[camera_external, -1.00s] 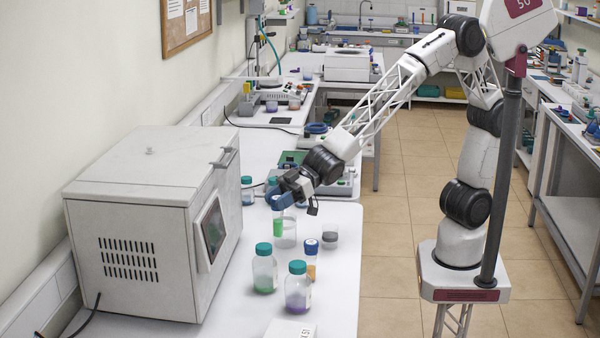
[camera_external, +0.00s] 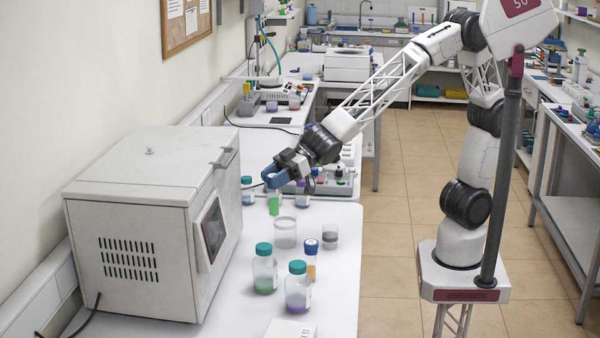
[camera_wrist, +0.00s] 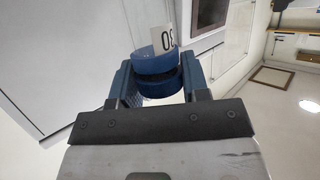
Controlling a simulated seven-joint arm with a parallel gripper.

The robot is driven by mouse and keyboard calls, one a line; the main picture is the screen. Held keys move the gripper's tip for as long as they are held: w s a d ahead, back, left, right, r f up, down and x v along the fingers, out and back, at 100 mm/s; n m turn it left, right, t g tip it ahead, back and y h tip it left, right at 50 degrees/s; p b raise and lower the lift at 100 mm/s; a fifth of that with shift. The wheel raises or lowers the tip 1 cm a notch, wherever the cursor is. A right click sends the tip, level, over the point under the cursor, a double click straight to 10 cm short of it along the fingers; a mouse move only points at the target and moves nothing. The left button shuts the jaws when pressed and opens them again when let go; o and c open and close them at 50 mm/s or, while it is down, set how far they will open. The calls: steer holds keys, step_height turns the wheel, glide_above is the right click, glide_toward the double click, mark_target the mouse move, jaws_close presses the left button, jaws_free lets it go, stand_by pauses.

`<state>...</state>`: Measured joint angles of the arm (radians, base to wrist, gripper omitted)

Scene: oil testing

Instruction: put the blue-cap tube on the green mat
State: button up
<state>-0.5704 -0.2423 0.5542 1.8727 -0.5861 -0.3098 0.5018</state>
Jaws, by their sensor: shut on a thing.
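My gripper (camera_external: 270,179) is shut on a tube (camera_external: 274,204) with green contents and holds it upright over the far half of the white bench. In the wrist view its blue cap (camera_wrist: 155,62) sits between the blue fingers, with a white label marked "30" beside it. Another blue-cap tube (camera_external: 311,260), with orange contents, stands on the bench nearer the camera. The green mat cannot be made out now; my gripper and wrist cover the area where a green patch showed earlier.
Two teal-cap bottles (camera_external: 264,268) (camera_external: 298,288) stand in front, with a clear beaker (camera_external: 285,232) and a smaller beaker (camera_external: 330,237) behind them. A large white oven box (camera_external: 150,225) borders the left. Another teal-cap bottle (camera_external: 247,190) stands near its far corner.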

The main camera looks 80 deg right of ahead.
steer(key=w+d+m+t+h, duration=0.1)
steer(key=w+d+m+h, duration=0.25)
steer(key=d, duration=1.05)
steer(key=w+d+m+t+h, duration=0.2)
steer(key=w+d, duration=0.3)
steer(key=d, duration=1)
steer(key=w+d+m+t+h, duration=0.1)
steer(key=w+d+m+h, duration=0.3)
steer(key=d, duration=1)
steer(key=s+d+m+g+h, duration=0.1)
steer(key=s+d+m+h, duration=0.2)
steer(key=d, duration=1)
steer(key=s+d+m+g+h, duration=0.15)
steer(key=s+d, duration=0.25)
steer(key=d, duration=1)
steer(key=s+d+m+h, duration=0.1)
steer(key=s+d+h, duration=0.25)
steer(key=d, duration=0.95)
steer(key=f, duration=0.5)
steer(key=shift+s+d, duration=0.35)
steer(key=shift+s, duration=0.05)
steer(key=shift+f, duration=0.1)
step_height(320, 180, down, 6)
steer(key=shift+f, duration=0.15)
